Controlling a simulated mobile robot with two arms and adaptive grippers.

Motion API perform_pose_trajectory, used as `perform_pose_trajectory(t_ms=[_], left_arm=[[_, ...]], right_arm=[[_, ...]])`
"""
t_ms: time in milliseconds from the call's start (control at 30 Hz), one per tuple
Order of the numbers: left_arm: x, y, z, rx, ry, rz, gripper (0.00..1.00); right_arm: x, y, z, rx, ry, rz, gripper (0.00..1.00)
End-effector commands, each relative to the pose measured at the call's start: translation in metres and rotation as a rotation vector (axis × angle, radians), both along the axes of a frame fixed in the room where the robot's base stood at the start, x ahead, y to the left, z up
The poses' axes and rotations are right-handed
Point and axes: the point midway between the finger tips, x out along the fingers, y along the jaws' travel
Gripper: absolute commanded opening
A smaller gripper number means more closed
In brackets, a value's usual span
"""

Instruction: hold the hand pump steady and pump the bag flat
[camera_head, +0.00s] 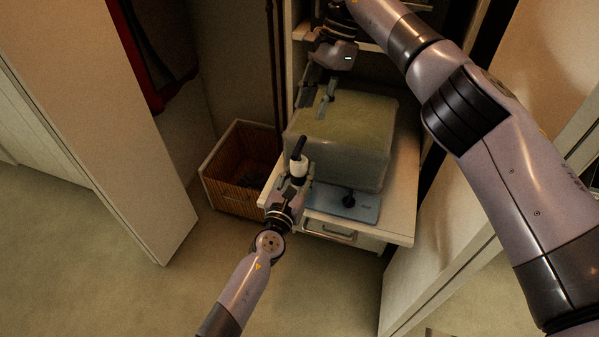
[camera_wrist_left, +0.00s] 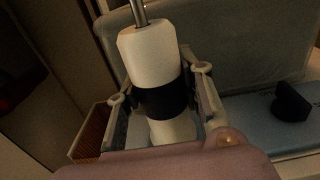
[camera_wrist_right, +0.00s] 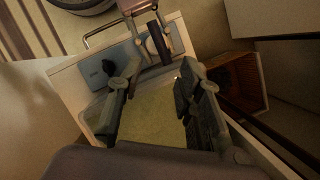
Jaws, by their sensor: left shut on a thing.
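The hand pump (camera_head: 299,166) has a white body and a black handle on top; it stands at the front left of the drawer top. My left gripper (camera_head: 293,185) is shut on the pump body, and the left wrist view shows its fingers on both sides of the black band (camera_wrist_left: 162,98). The vacuum bag (camera_head: 345,140), clear over a yellow-green top, is still bulky and sits behind the pump. My right gripper (camera_head: 322,100) is open and empty over the bag's far left part; its spread fingers show in the right wrist view (camera_wrist_right: 152,98).
A blue flat panel (camera_head: 340,203) with a black knob (camera_head: 348,198) lies in front of the bag on the white drawer unit (camera_head: 400,222). A wooden crate (camera_head: 232,195) stands on the floor to the left. Cabinet doors flank both sides.

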Motion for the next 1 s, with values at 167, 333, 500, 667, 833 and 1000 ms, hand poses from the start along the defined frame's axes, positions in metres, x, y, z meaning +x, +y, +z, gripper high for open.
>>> perform_pose_trajectory(t_ms=[167, 333, 500, 667, 833, 1000], left_arm=[[0.000, 0.000, 0.000, 0.000, 0.000, 0.000, 0.06], [0.000, 0.000, 0.000, 0.000, 0.000, 0.000, 0.00], [0.000, 0.000, 0.000, 0.000, 0.000, 0.000, 0.00], [0.000, 0.000, 0.000, 0.000, 0.000, 0.000, 0.00], [0.000, 0.000, 0.000, 0.000, 0.000, 0.000, 0.00], [0.000, 0.000, 0.000, 0.000, 0.000, 0.000, 0.00]], right_arm=[[0.000, 0.000, 0.000, 0.000, 0.000, 0.000, 0.33], [0.000, 0.000, 0.000, 0.000, 0.000, 0.000, 0.33], [0.000, 0.000, 0.000, 0.000, 0.000, 0.000, 0.34], [0.004, 0.013, 0.001, 0.040, -0.016, -0.029, 0.34], [0.020, 0.068, 0.013, 0.238, -0.057, -0.182, 0.34], [0.037, 0.142, 0.056, 0.569, -0.008, -0.446, 0.34]])
